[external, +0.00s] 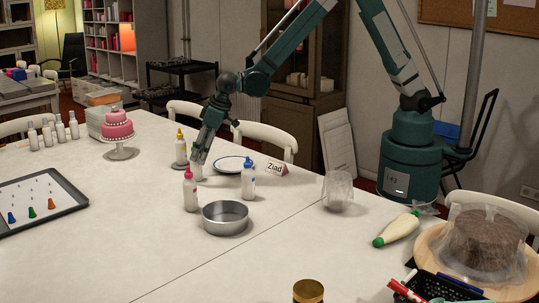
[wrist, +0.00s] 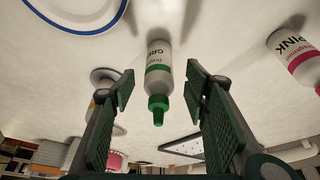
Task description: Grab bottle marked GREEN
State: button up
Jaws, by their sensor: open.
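The fingers stand apart on either side, with gaps to the bottle. In the external view my gripper (external: 199,156) points down at the table among the bottles. It covers most of the green bottle there, and only a pale part shows below the fingers.
Close by stand a pink-capped bottle (external: 190,192), a yellow-capped bottle (external: 181,150), a blue-capped bottle (external: 248,180), a blue-rimmed plate (external: 228,165) and a metal pan (external: 225,219). The pink bottle (wrist: 296,60) is at the right in the wrist view.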

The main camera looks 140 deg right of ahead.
aim_at(196, 167)
jog(key=shift+x, duration=1.05)
jog(key=shift+b+x, duration=0.8)
jog(key=shift+x, duration=1.75)
jog(key=shift+s, duration=0.1)
jog(key=shift+c, duration=0.3)
jog(key=c, duration=1)
